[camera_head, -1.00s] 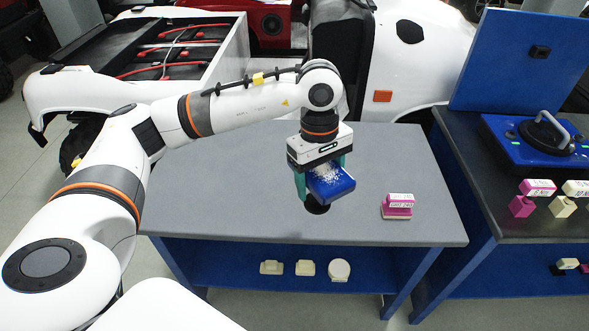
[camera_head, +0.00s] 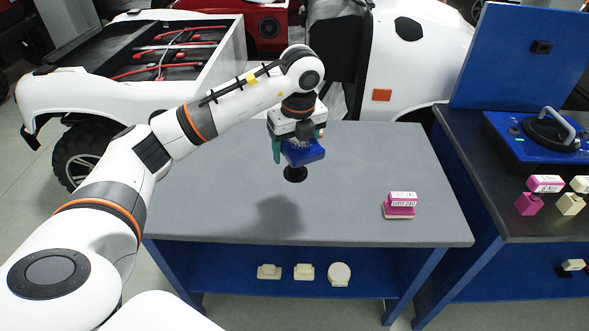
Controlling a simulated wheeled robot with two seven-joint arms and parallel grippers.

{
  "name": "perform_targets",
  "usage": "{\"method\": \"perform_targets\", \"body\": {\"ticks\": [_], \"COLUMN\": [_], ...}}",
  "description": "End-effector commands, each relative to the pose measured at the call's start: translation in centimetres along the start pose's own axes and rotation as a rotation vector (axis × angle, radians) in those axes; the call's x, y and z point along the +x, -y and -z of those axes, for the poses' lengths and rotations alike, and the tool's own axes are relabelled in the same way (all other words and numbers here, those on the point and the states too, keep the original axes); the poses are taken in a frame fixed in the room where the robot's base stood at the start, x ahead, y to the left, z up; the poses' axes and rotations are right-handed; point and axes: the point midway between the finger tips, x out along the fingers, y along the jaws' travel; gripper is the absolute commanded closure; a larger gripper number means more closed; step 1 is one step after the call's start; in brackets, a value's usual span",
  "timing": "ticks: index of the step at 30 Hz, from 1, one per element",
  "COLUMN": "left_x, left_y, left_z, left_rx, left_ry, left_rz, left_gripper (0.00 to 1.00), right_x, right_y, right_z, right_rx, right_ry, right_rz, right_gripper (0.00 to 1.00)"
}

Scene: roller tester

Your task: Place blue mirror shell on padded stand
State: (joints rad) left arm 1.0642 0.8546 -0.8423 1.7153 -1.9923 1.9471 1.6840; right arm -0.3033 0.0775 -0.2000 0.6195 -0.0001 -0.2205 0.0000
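My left gripper (camera_head: 298,146) is shut on the blue mirror shell (camera_head: 304,155), with teal fingers on either side of it. The shell is tilted, with a pale speckled patch on its upper face partly hidden by the gripper. A black round piece (camera_head: 295,174) hangs just below the shell and seems to belong to it. A soft shadow lies on the grey table in front of the shell, so it looks held above the surface. I cannot make out a padded stand for certain. My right gripper is not in view.
The grey table (camera_head: 350,170) is mostly bare. A pink and white labelled block (camera_head: 401,204) stands at its right. Several cream pieces (camera_head: 304,271) lie on the blue lower shelf. A dark bench with a blue device (camera_head: 540,135) is at right; a white vehicle stands behind.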

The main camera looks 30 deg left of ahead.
Motion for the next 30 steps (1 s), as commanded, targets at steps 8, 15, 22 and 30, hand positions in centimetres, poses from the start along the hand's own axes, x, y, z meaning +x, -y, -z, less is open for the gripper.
{"method": "perform_targets", "body": {"ticks": [8, 15, 22, 30], "left_x": [1.4, 5.7, 7.5, 10.4], "left_y": [0.3, 0.3, 0.3, 0.3], "left_z": [0.9, 0.4, 0.1, -0.2], "left_rx": [-0.287, -0.293, -0.291, -0.290], "left_ry": [0.001, 0.001, 0.001, 0.001], "left_rz": [0.037, 0.037, 0.037, 0.034], "left_gripper": [0.56, 0.56, 0.56, 0.56], "right_x": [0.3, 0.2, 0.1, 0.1], "right_y": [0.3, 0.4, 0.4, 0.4], "right_z": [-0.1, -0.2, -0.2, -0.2], "right_rx": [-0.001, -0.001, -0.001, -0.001], "right_ry": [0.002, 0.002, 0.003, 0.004], "right_rz": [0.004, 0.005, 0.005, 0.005], "right_gripper": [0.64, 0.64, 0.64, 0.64]}}
